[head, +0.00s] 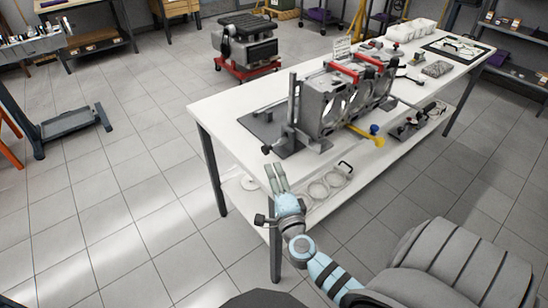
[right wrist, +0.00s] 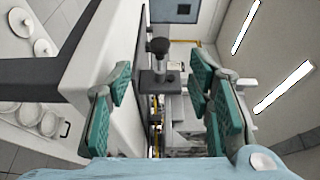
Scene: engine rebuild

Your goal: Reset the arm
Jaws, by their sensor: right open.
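My right arm comes in from the lower right in the head view. Its gripper (head: 276,178) is open and empty, in front of the near edge of the white workbench (head: 222,108). The right wrist view shows the two green-padded fingers (right wrist: 160,95) spread apart with nothing held between them. A dark stand with a round black knob (right wrist: 158,47) appears beyond the gap, apart from the fingers. My left gripper is in neither view.
A grey engine block (head: 322,100) with red clamps stands on the bench, with a yellow-handled tool (head: 366,136) beside it. Round pale parts (head: 318,190) lie on the lower shelf. A red wheeled stand (head: 247,68) carries another engine behind. The tiled floor at left is largely clear.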

